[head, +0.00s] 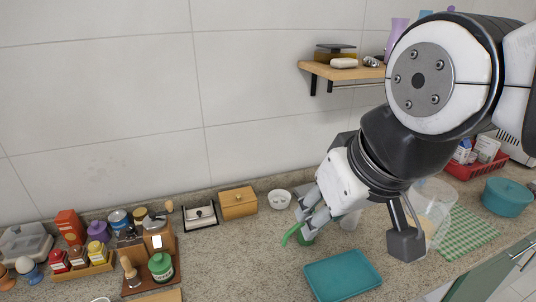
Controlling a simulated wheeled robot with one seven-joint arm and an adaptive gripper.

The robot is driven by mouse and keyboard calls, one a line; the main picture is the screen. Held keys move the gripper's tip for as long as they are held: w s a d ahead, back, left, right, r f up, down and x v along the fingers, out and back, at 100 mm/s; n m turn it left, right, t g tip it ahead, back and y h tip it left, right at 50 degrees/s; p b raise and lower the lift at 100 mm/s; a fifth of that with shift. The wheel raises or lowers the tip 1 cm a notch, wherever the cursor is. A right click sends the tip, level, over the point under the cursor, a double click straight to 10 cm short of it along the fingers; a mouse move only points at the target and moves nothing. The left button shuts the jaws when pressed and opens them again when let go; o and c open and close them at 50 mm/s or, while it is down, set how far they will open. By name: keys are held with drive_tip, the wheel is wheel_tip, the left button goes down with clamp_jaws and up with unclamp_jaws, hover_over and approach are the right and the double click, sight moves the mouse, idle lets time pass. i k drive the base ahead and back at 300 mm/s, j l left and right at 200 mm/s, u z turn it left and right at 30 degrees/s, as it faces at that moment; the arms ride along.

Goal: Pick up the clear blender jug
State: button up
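A large clear container (434,199), which looks like the clear blender jug, stands on the counter at the right in the head view. My arm and a dark grey block (406,245) cover part of its left side. My gripper (308,212) hangs over the counter to the left of the jug, apart from it, with its fingers pointing down and left. The fingers are seen at an angle and overlap, so their opening is unclear. I see nothing clearly held in them.
A green item (305,235) is just below my gripper, and a teal tray (342,275) lies in front. A checkered cloth (465,232), a teal pot (507,197) and a red basket (474,168) are at the right. Jars crowd the left. A wooden shelf (345,71) is above.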

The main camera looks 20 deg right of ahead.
sight(432, 199)
drive_tip(key=k+j+z, duration=0.1)
drive_tip(key=k+z, duration=0.55)
